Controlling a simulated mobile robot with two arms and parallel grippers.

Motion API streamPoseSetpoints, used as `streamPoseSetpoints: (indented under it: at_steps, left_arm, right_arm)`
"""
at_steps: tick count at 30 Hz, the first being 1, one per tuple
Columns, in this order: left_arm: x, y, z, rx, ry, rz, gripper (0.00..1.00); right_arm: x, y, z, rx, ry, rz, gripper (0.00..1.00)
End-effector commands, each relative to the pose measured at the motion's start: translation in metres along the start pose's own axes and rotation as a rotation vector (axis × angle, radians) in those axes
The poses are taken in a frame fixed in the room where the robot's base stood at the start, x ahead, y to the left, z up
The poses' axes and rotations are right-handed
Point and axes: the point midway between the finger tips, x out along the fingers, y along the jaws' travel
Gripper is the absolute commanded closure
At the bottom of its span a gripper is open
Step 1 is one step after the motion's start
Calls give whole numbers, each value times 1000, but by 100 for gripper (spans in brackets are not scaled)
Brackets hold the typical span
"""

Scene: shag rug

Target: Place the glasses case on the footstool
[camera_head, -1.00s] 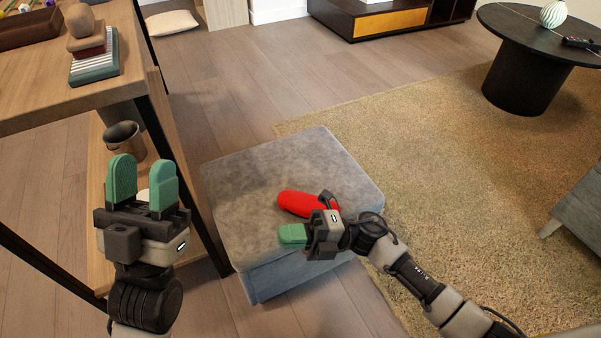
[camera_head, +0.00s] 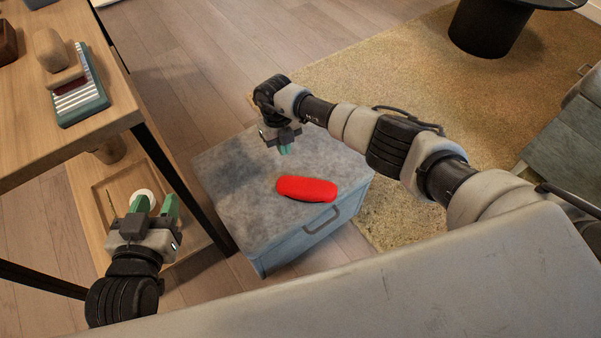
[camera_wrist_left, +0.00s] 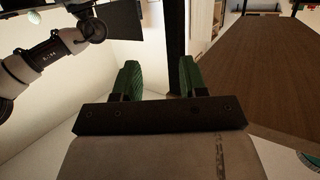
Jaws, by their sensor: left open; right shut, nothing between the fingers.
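The red glasses case (camera_head: 307,188) lies on top of the grey footstool (camera_head: 232,205), near its front edge, with no gripper touching it. My right gripper (camera_head: 284,150) is shut and empty, pointing down just behind the case, apart from it. My left gripper (camera_head: 154,206) is open and empty, in front of the wooden shelf unit at the left. Its green fingers (camera_wrist_left: 158,78) also show apart in the left wrist view, with nothing between them.
The shelf unit's top (camera_head: 105,110) holds a striped box (camera_head: 80,95) and a brown rounded object (camera_head: 50,50). A lower shelf holds a round white item (camera_head: 143,197). A shag rug (camera_head: 400,70) lies beyond the footstool; a dark round table (camera_head: 490,28) stands on it.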

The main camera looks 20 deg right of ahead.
Motion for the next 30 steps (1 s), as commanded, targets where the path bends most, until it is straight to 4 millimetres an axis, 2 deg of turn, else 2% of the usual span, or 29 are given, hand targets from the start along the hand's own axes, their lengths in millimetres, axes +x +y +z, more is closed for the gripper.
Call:
streamPoseSetpoints:
  at_steps: [8, 15, 24, 27, 30]
  left_arm:
    - [-7, -4, 19, 1, -161, -9, 57]
    - [-22, -8, 44, 0, -362, -22, 57]
    - [-39, -12, 65, -3, -540, -32, 57]
    - [-45, -12, 70, -4, -585, -34, 57]
    - [-33, -11, 63, -2, -493, -29, 57]
  right_arm:
    - [2, -4, -19, 3, 1, -14, 100]
    - [8, -4, -53, 1, 1, -11, 100]
    - [18, -4, -103, 2, 2, -11, 100]
    - [20, -3, -121, 1, 2, -10, 100]
    - [29, -2, -116, 4, -1, -10, 100]
